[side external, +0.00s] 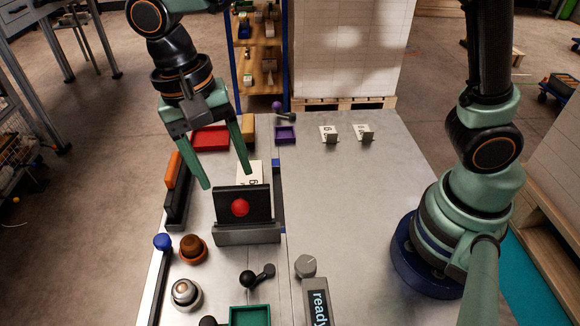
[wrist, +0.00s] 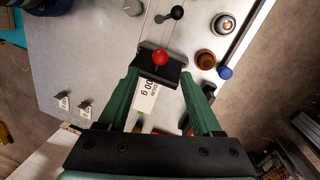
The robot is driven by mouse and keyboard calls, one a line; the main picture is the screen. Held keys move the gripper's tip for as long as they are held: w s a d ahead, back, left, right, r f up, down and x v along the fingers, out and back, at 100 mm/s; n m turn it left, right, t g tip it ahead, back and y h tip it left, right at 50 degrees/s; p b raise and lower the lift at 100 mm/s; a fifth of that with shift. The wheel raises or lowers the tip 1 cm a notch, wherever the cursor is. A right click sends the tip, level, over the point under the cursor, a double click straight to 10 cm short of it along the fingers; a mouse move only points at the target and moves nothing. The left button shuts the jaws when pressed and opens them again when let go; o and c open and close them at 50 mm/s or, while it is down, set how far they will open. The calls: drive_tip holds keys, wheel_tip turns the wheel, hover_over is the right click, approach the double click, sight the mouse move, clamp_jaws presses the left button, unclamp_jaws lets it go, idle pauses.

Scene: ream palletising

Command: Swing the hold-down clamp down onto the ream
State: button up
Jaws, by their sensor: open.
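The hold-down clamp appears to be the black plate with a red knob (side external: 240,207) on a grey base (side external: 247,235). It stands tilted up in the side view; the wrist view shows the plate and knob (wrist: 160,58) from above. The ream (side external: 251,172) is a white pack with printed figures lying behind the raised plate, partly hidden by it. In the wrist view the ream (wrist: 147,93) lies just beside the plate. My gripper (side external: 227,180) is open and empty, its green fingers spread above the ream and plate. In the wrist view my gripper (wrist: 160,78) frames both.
A black knobbed lever (side external: 248,279), brown cup (side external: 193,248), silver dome (side external: 185,293) and blue-knobbed bar (side external: 162,242) stand in front. A red tray (side external: 210,138) and yellow block (side external: 248,130) lie behind. The grey table (side external: 350,200) is mostly clear to the right.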

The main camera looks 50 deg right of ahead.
sight(242, 213)
drive_tip(key=shift+w+a+r, duration=0.15)
drive_tip(key=shift+w+r, duration=0.05)
drive_tip(key=shift+r, duration=1)
drive_tip(key=shift+w+a+r, duration=0.1)
drive_tip(key=shift+w+r, duration=0.05)
drive_tip(key=shift+r, duration=1)
drive_tip(key=shift+c, duration=0.3)
drive_tip(key=c, duration=0.6)
drive_tip(key=shift+s+n, duration=0.1)
drive_tip(key=shift+n, duration=0.3)
clamp_jaws()
drive_tip(key=s+a+f+n+t+y, duration=0.1)
drive_tip(key=s+a+f+n, duration=0.15)
drive_tip(key=n, duration=1.25)
drive_tip(key=s+a+f+n+t+y, duration=0.1)
drive_tip(key=s+n, duration=0.2)
drive_tip(key=n, duration=1.2)
wheel_tip(242, 213, down, 9)
drive_tip(key=w+d, duration=0.2)
drive_tip(key=shift+d+n, duration=0.3)
